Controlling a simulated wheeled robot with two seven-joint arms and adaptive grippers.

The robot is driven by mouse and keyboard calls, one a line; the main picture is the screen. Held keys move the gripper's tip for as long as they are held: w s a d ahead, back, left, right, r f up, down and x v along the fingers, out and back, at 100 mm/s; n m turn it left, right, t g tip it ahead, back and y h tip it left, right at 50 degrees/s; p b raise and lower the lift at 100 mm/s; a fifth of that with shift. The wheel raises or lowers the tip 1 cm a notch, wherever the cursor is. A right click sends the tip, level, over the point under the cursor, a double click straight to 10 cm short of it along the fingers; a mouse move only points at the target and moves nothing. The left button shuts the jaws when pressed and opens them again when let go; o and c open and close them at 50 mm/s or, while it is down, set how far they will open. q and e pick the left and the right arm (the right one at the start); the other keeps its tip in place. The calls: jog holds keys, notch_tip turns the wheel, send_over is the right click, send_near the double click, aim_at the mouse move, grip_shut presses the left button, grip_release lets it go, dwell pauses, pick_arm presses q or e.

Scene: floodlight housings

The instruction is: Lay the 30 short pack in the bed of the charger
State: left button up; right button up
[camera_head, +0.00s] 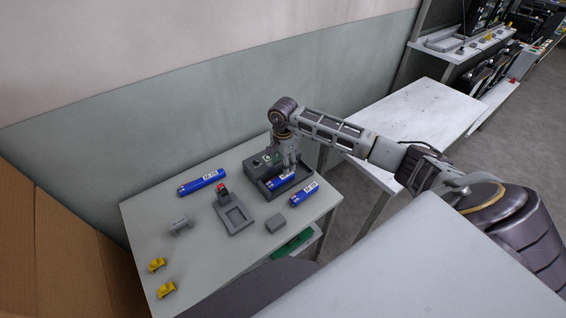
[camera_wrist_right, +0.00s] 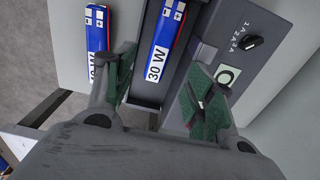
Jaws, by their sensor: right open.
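The charger (camera_head: 251,176) is a dark grey box with a tray-like bed at the right back of the bench. A blue pack (camera_head: 279,182) lies in its bed; in the right wrist view this pack (camera_wrist_right: 166,45) reads "30 W". My right gripper (camera_head: 288,168) is over the bed, fingers open on either side of that pack, with gaps showing. A second blue pack (camera_head: 303,194) lies on the bench beside the charger, and it also reads "30 W" in the wrist view (camera_wrist_right: 97,38). A longer blue pack (camera_head: 201,182) lies at the left. My left gripper is out of view.
A grey holder with a red top (camera_head: 236,216), a small grey block (camera_head: 275,223), a grey part (camera_head: 180,226) and two yellow parts (camera_head: 157,265) stand on the bench (camera_head: 215,262). The wall is close behind. A white table (camera_head: 420,120) stands to the right.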

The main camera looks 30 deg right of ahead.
jog(key=shift+r+p, duration=1.15)
jog(key=shift+r, duration=0.5)
jog(key=shift+a, duration=0.1)
jog(key=shift+s, duration=0.1)
